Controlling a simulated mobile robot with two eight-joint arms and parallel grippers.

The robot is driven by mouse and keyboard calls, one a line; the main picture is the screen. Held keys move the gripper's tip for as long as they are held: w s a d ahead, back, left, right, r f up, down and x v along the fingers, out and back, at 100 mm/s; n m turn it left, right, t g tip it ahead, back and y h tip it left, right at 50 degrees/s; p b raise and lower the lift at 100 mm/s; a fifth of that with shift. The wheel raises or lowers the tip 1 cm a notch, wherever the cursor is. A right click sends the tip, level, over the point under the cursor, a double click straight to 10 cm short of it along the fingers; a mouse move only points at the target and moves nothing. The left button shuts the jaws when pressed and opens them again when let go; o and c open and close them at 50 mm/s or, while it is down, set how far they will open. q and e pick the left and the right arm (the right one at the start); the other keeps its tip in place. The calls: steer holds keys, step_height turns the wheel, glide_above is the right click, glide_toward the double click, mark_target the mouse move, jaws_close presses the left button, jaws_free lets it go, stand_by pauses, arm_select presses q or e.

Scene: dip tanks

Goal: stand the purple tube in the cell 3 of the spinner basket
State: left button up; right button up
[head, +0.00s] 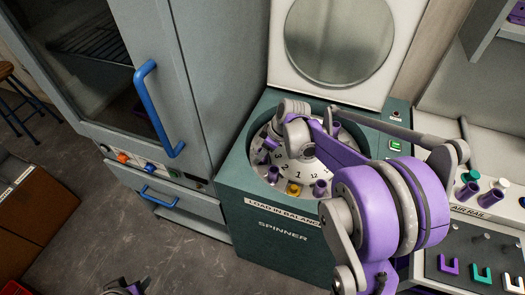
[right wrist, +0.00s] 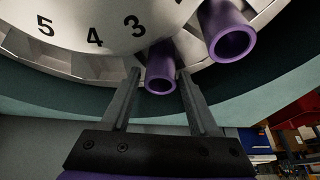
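The spinner basket is a pale round drum with numbered cells around its rim; in the right wrist view its face (right wrist: 95,18) shows 5, 4 and 3. A purple tube (right wrist: 160,72) sits at the rim just beside the number 3, its open end toward the camera. My right gripper (right wrist: 159,75) is open, one finger on each side of this tube, with a small gap at both sides. In the head view my right arm reaches over the basket (head: 300,170) and hides part of it. At the bottom left edge a small part of my left arm shows; its fingertips are not visible.
A second purple tube (right wrist: 232,36) sits close to the right finger. In the head view another purple tube (head: 319,187) and a yellow block (head: 293,188) are on the basket's front side. The raised lid (head: 340,40) stands behind; a rack (head: 475,255) is at right.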

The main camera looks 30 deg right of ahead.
steer(key=shift+o, duration=0.5)
steer(key=shift+r, duration=0.3)
steer(key=v, duration=1.1)
steer(key=shift+r+p, duration=0.35)
steer(key=shift+p, duration=0.1)
steer(key=shift+s, duration=0.15)
